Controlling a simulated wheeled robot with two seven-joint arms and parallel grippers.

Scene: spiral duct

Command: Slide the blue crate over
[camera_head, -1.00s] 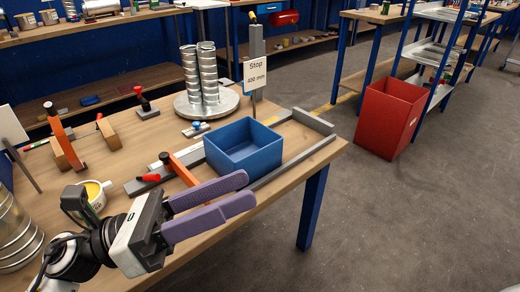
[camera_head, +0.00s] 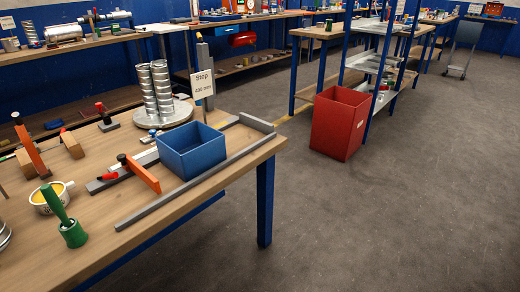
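The blue crate (camera_head: 205,158) is an open, empty box on the wooden bench (camera_head: 160,222). It sits behind a long grey rail (camera_head: 200,184) along the bench's front edge. A short grey end bar (camera_head: 257,122) lies to its right, with a gap between them. An orange bar (camera_head: 140,174) with a red-tipped clamp lies close to the crate's left side. A "Stop 480 mm" sign (camera_head: 203,88) stands behind the crate on a grey post. Neither of my grippers shows now.
A green mallet-like tool (camera_head: 65,220) and a yellow-filled cup (camera_head: 52,196) stand at the bench's left. Spiral duct pieces (camera_head: 160,92) stand on a round plate behind the crate. A red bin (camera_head: 338,124) is on the floor, which is clear at right.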

